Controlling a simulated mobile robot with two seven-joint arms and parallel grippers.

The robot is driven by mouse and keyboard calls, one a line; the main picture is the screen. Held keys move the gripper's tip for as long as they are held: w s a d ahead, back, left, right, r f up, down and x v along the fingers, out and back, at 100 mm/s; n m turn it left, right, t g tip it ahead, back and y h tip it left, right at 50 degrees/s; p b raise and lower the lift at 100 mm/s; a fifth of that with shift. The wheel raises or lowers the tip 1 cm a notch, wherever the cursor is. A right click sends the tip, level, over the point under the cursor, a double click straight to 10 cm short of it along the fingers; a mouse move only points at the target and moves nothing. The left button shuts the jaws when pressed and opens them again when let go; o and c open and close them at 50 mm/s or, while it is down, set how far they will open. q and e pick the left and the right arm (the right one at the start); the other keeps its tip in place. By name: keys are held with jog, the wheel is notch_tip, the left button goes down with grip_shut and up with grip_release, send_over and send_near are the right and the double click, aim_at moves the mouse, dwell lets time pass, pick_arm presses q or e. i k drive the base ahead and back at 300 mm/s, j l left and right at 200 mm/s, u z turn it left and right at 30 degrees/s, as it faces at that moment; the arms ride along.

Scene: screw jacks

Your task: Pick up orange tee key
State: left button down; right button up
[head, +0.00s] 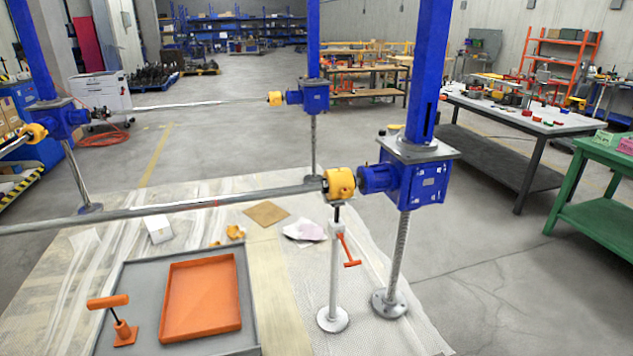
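The orange tee key (108,302) is at the lower left of the head view. Its thick orange crossbar sits on a thin dark shaft that leans slightly and runs down into an orange socket block (125,334). The shaft's lower end is hidden in the block. The block stands on a grey tray (142,264), left of a shallow orange tray (204,263). Neither of my grippers shows in this view.
A grey support stand (333,290) with an orange tee-shaped handle (348,252) stands right of the tray. A blue screw jack (415,183) and a long horizontal shaft (160,205) with a yellow coupling (339,183) stand behind. Open floor (540,290) lies to the right.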

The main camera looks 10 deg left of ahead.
aim_at(123, 299)
jog(key=k+j, duration=0.15)
jog(key=j, duration=0.2)
jog(key=k+j, duration=0.1)
jog(key=j, duration=0.3)
jog(key=k+j, duration=0.15)
jog(key=j, duration=0.2)
